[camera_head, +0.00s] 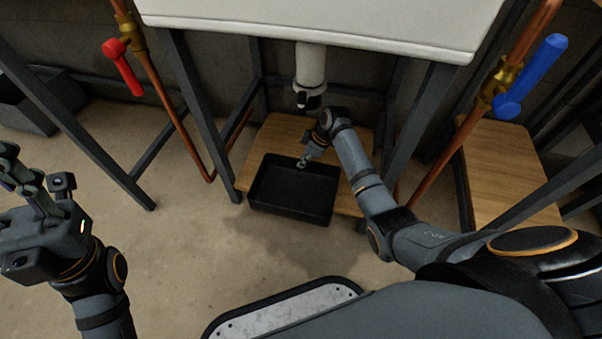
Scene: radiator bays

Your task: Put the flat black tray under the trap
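The flat black tray (293,192) sits at the front of a low wooden shelf (288,130), its near edge reaching the shelf's front edge or a little past it. The white trap (310,68) with a black lower end hangs above the back of the shelf, behind the tray in the picture. My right gripper (303,163) is at the tray's far rim, with the wrist just below the trap. Its fingers are small here, and I cannot tell whether they grip the rim. My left gripper (22,172) is raised at the far left, away from the tray, with its fingers apart and nothing between them.
Dark metal legs (205,120) stand on both sides of the shelf. Copper pipes carry a red valve handle (124,66) at left and a blue one (531,75) at right. Another wooden shelf (505,175) is at right. The concrete floor (175,235) in front is clear.

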